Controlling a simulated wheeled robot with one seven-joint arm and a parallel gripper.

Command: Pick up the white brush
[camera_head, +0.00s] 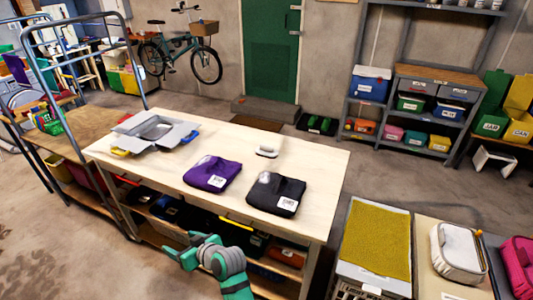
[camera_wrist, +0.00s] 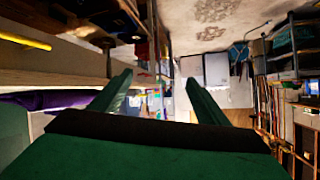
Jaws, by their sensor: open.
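The white brush (camera_head: 267,149) lies on the pale wooden table top (camera_head: 225,146), near its back edge and right of the middle. It is small in the head view, and its underside is hidden. My gripper (camera_wrist: 160,97) is open, with two green fingers apart and nothing between them. My green and grey arm shows in front of the table in the head view, well apart from the brush. The brush does not show in the wrist view.
A purple folded garment (camera_head: 212,173) and a black one (camera_head: 276,193) lie nearer me on the table top. A grey open box (camera_head: 148,132) stands at its left. Shelves with bins are under the top. A metal frame stands at the left.

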